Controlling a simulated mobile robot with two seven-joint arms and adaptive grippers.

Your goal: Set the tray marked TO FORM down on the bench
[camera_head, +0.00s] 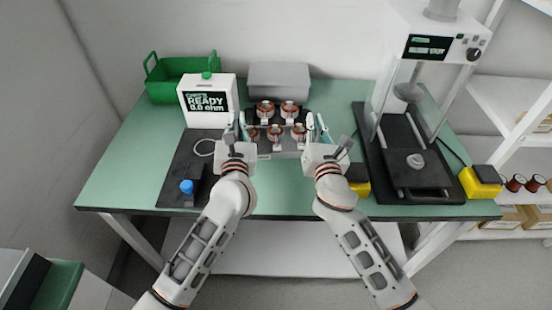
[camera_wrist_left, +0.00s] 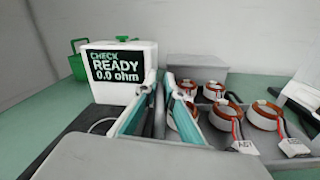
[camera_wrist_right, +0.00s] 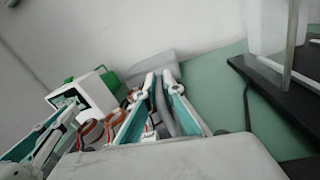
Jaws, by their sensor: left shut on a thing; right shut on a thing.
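A grey tray (camera_head: 264,154) holding several copper-wound stators (camera_head: 275,132) is between my two grippers over the green bench (camera_head: 130,168). No TO FORM marking is readable on it. My left gripper (camera_head: 240,128) is shut on the tray's left side wall; its fingers (camera_wrist_left: 158,100) straddle that wall in the left wrist view. My right gripper (camera_head: 318,130) is shut on the right side wall, also seen in the right wrist view (camera_wrist_right: 160,100). The tray looks about level. I cannot tell whether its underside touches the bench.
A check box (camera_head: 208,101) reading READY 0.0 ohm stands left of the tray, with a green basket (camera_head: 180,78) behind. A grey bin (camera_head: 279,80) is behind the tray. A press (camera_head: 414,160) stands at right, with a yellow block (camera_head: 481,182). The bench's left end is clear.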

